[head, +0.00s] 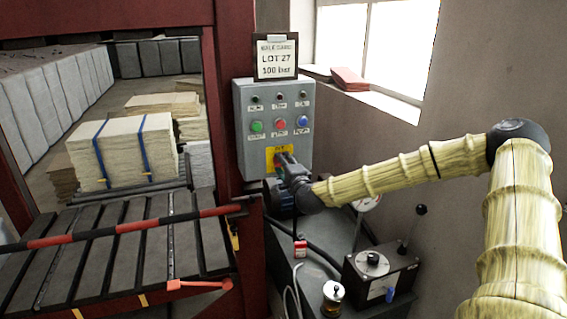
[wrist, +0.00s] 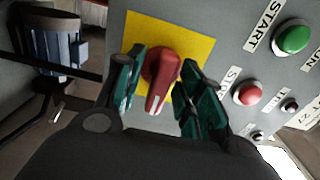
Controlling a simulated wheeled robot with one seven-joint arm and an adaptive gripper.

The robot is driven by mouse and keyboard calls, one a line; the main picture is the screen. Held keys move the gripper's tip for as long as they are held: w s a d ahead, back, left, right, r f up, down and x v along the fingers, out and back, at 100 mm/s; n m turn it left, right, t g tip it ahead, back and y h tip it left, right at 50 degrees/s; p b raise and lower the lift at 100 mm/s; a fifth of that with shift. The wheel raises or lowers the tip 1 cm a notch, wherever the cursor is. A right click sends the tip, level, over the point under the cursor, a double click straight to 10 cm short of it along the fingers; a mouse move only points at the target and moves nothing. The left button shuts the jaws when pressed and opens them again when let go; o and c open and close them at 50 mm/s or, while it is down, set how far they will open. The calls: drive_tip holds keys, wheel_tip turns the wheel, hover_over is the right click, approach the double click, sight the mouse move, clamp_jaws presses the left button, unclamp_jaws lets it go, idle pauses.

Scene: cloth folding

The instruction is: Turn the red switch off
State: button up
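The red switch (wrist: 161,78) is a rotary handle on a yellow plate (wrist: 199,48) on the grey control box. In the wrist view its pointer end aims down toward my wrist. My gripper (wrist: 160,85) is open, with one green-padded finger on each side of the handle. The right finger looks close to the handle and a gap shows at the left; contact cannot be told. In the head view the yellow plate (head: 272,157) is at the bottom of the control box (head: 300,95), and my gripper (head: 290,170) is in front of it, hiding most of the switch.
A green START button (wrist: 292,39) and a red button (wrist: 248,93) are beside the plate. A blue motor (wrist: 50,42) is nearby. Below my arm are a black lever box (head: 380,275) and a gauge (head: 366,203). A striped bar (head: 130,227) crosses the press at left.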

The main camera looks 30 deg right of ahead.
drive_tip(key=shift+w, duration=0.2)
drive_tip(key=shift+c, duration=0.5)
clamp_jaws()
